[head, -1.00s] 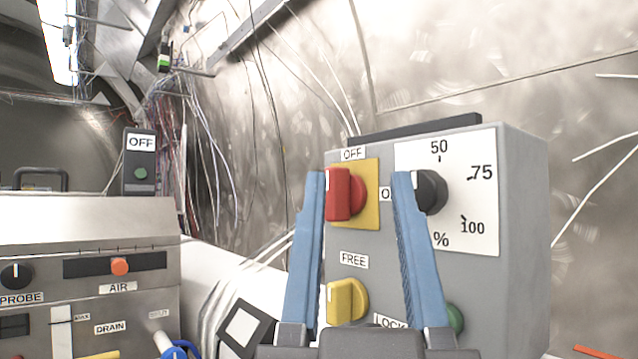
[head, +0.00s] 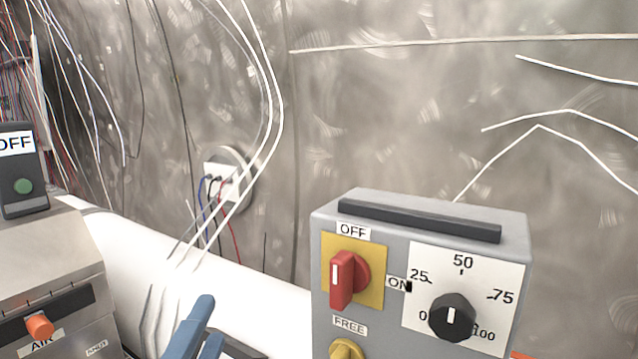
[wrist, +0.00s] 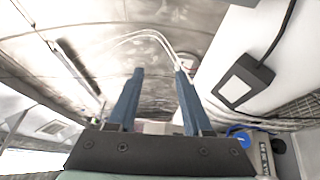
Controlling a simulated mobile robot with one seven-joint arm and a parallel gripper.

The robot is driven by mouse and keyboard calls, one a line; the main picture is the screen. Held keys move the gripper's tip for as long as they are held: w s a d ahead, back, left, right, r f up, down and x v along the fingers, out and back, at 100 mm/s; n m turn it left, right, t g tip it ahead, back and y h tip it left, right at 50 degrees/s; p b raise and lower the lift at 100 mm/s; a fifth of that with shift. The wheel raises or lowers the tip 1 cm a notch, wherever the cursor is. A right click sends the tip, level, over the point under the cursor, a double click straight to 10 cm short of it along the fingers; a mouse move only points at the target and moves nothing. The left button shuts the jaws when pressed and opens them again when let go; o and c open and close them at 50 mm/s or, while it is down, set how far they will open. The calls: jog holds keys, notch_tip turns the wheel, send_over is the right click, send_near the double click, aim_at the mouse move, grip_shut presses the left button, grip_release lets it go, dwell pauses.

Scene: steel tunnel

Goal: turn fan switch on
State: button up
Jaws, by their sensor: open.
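A grey control box (head: 318,275) stands at the lower right of the head view. On its front is a red rotary switch (head: 342,279) on a yellow plate, with OFF above and ON to its right. The switch's handle is upright, its white mark towards OFF; no fan label shows. My gripper (head: 205,325) shows its blue fingers at the bottom edge, left of the box and apart from the switch. In the wrist view the fingers (wrist: 160,75) are spread with nothing between them. The switch is not recognisable there.
A black percent dial (head: 452,316) is right of the switch, and a yellow knob (head: 346,351) is below it. A steel panel (head: 45,265) and an OFF box with a green button (head: 22,180) are at left. Loose white cables (head: 255,150) hang by the wall.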

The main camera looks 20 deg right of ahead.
jog(key=s+r+n+g+h+p, duration=0.35)
jog(key=n+p, duration=0.25)
jog(key=p, duration=0.2)
jog(key=n+g+h+p, duration=0.3)
jog(key=n+p, duration=0.3)
jog(key=p, duration=0.2)
send_near(335, 274)
jog(key=p+x, duration=0.2)
jog(key=x, duration=0.7)
jog(key=shift+w+d, duration=0.1)
jog(key=shift+d, duration=0.1)
grip_shut()
